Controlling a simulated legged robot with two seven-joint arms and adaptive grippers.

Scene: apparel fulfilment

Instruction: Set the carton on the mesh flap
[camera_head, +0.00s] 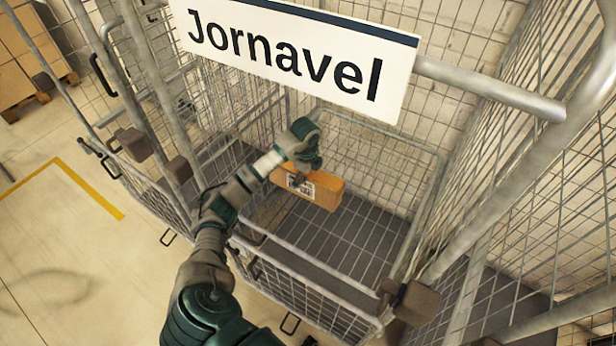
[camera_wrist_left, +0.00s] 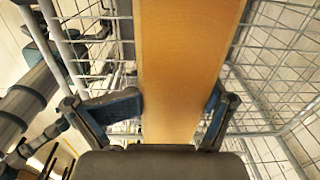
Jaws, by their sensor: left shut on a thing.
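The carton (camera_head: 322,190) is an orange-brown box with a white printed label on its side. My left gripper (camera_head: 301,178) is shut on it and holds it inside the wire cage, above a horizontal grid surface that looks like the mesh flap (camera_head: 352,238). I cannot tell the exact gap between them. In the left wrist view the carton (camera_wrist_left: 185,70) stands between the two dark finger pads of the left gripper (camera_wrist_left: 172,103) and fills the middle of the picture. My right gripper is not in view.
A white sign (camera_head: 295,50) reading "Jornavel" hangs across the top of the cage by a grey tube. Mesh walls stand around the bay, with a lower front panel (camera_head: 300,285). More cages flank it. Wooden crates (camera_head: 30,60) stand far left.

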